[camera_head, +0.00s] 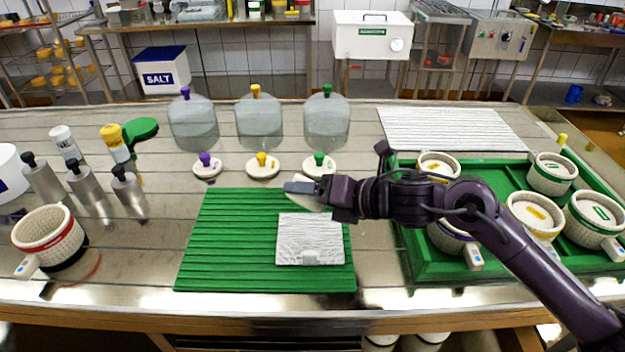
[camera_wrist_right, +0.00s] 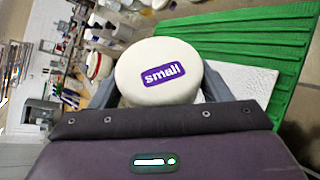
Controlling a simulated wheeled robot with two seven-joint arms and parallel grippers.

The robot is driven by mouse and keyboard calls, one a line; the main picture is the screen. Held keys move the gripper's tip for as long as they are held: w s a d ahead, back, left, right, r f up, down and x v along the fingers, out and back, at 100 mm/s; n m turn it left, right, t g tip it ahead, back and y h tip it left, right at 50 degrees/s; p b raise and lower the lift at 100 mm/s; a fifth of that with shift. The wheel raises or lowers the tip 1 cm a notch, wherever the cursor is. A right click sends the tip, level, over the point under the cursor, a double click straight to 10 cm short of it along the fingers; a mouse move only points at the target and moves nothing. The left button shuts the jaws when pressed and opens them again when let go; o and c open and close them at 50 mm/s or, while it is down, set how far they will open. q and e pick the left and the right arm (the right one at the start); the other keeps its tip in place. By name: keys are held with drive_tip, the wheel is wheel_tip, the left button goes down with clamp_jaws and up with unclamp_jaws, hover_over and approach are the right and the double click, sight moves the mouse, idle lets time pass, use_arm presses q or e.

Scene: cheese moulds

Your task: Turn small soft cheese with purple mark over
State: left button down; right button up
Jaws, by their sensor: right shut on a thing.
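The small soft cheese is a white disc with a purple "small" label (camera_wrist_right: 165,72), seen in the right wrist view. My right gripper (camera_head: 302,188) is shut on it, one grey finger on each side. The labelled face is toward the wrist camera. In the head view the cheese is mostly hidden by my gripper; only a pale edge (camera_head: 312,206) shows. The gripper is over the back right part of the green ribbed mat (camera_head: 225,240), behind a white square board (camera_head: 310,238) lying on that mat. My left gripper is not in view.
A green tray (camera_head: 425,268) with several moulds stands at the right. Three lids with purple (camera_head: 207,166), yellow (camera_head: 262,166) and green (camera_head: 319,166) knobs lie behind the mat, before three clear domes. A red-banded mould (camera_head: 48,238) stands at the left. The mat's left half is clear.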

wheel_tip(320, 180, down, 2)
drive_tip(key=m+p, duration=0.3)
drive_tip(key=p, duration=0.1)
drive_tip(key=m+p, duration=0.8)
drive_tip(key=shift+f, duration=0.25)
drive_tip(key=m+p, duration=0.9)
drive_tip(key=m, duration=0.2)
drive_tip(key=shift+m+p, duration=0.3)
drive_tip(key=shift+p, duration=0.1)
drive_tip(key=m+p, duration=0.1)
drive_tip(key=m, duration=0.1)
drive_tip(key=shift+f+m+p, duration=0.1)
drive_tip(key=shift+m+p, duration=0.2)
drive_tip(key=shift+f+m, duration=0.15)
drive_tip(key=shift+m, duration=0.25)
